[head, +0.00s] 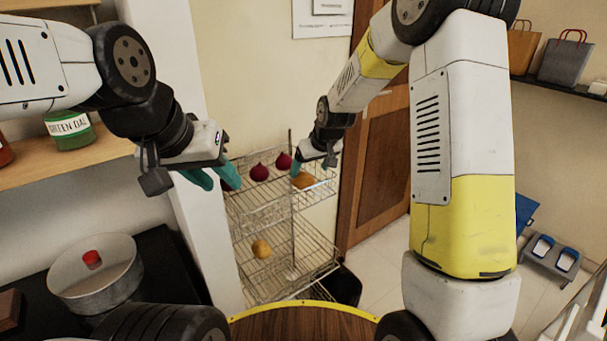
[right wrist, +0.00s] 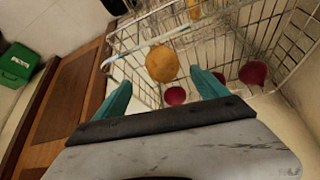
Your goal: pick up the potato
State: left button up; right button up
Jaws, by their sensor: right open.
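A rounded yellow-brown potato (head: 303,180) lies in the upper basket of the wire rack. In the right wrist view this potato (right wrist: 162,63) appears just beyond and between my fingertips, with no clear contact. A second yellow-brown round item (head: 261,248) lies on the lower tier. My right gripper (head: 309,170) is open and empty, above the upper basket by the potato. Its teal fingers also show in the right wrist view (right wrist: 159,82), spread apart. My left gripper (head: 216,180) appears open and empty, left of the rack, its fingers partly covering a dark red vegetable.
Dark red vegetables (head: 259,172) share the upper basket of the wire rack (head: 286,240). Its wire sides and a corner post stand close to my right gripper. A wooden door (head: 375,165) is at right. A metal pot (head: 95,275) stands on the dark counter at left.

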aim_at(305, 176)
jog(key=x, duration=0.6)
jog(key=shift+a+f, duration=0.1)
jog(key=shift+a, duration=0.25)
jog(key=shift+c, duration=0.2)
jog(key=c, duration=1.5)
